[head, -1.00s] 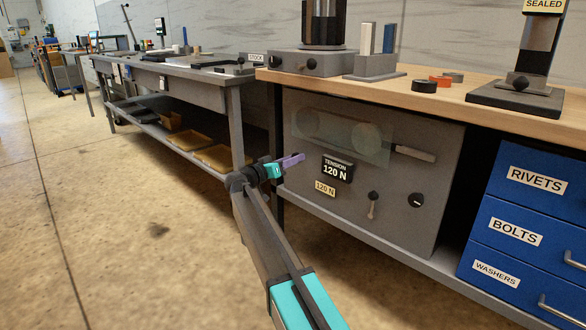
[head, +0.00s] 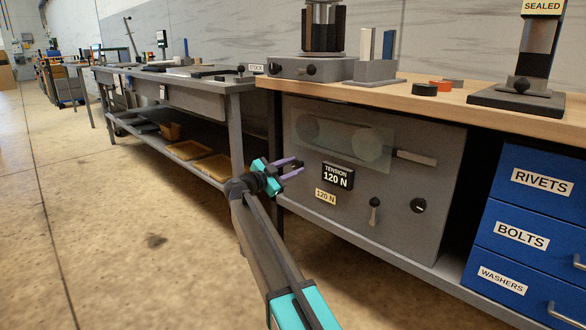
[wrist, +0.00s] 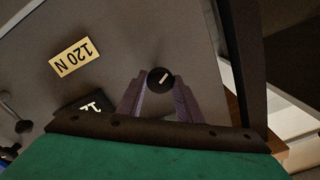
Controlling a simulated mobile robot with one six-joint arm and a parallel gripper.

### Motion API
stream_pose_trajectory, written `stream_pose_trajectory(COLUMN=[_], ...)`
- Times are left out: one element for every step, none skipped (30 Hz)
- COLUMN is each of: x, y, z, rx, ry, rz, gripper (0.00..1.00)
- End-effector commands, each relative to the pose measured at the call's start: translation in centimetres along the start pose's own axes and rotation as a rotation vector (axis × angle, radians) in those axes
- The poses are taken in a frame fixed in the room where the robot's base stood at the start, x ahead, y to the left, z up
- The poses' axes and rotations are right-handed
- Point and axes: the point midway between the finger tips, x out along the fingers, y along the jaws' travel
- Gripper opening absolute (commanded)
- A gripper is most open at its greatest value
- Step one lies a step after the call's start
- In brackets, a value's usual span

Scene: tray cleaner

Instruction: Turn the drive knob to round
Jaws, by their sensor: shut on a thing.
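A black round knob (wrist: 160,79) with a white mark stands on the grey machine panel (wrist: 150,30). In the wrist view it sits between the purple fingertips of my gripper (wrist: 160,84), which is shut on it. The mark points at a slant in that view. In the head view my gripper (head: 300,167) is at the left part of the panel, left of the TENSION 120 N display (head: 338,176). The gripped knob cannot be made out there. No wording for the knob's positions is readable.
A small 120 N plate (head: 325,197) is below the display. A lever (head: 374,212) and another black knob (head: 417,206) are to the right. A clear window (head: 343,140) and pale handle (head: 416,157) are above. Blue drawers (head: 520,210) stand at the right. The floor at left is clear.

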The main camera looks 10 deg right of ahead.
Motion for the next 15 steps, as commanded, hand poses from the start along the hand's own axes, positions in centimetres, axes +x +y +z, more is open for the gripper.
stream_pose_trajectory(x=[-0.17, -0.17, -0.17, -0.17, -0.17, -0.17, -0.17, -0.17, -0.17, -0.16, -0.16, -0.16, -0.16, -0.16, -0.17], y=[-0.38, -0.37, -0.37, -0.37, -0.37, -0.36, -0.36, -0.36, -0.36, -0.35, -0.35, -0.35, -0.35, -0.35, -0.34], z=[0.07, 0.07, 0.07, 0.07, 0.07, 0.07, 0.08, 0.07, 0.08, 0.08, 0.08, 0.08, 0.08, 0.08, 0.08], rx=[0.045, 0.073, 0.111, 0.139, 0.167, 0.205, 0.233, 0.262, 0.299, 0.328, 0.356, 0.393, 0.422, 0.45, 0.488], ry=[-0.003, -0.003, -0.003, -0.003, -0.003, -0.003, -0.003, -0.003, -0.004, -0.004, -0.004, -0.004, -0.004, -0.004, -0.004], rz=[-0.009, -0.009, -0.009, -0.009, -0.009, -0.009, -0.009, -0.009, -0.009, -0.009, -0.009, -0.009, -0.009, -0.009, -0.009], gripper=[0.1, 0.1, 0.1, 0.1, 0.1, 0.1, 0.1, 0.1, 0.1, 0.1, 0.1, 0.1, 0.1, 0.1, 0.1])
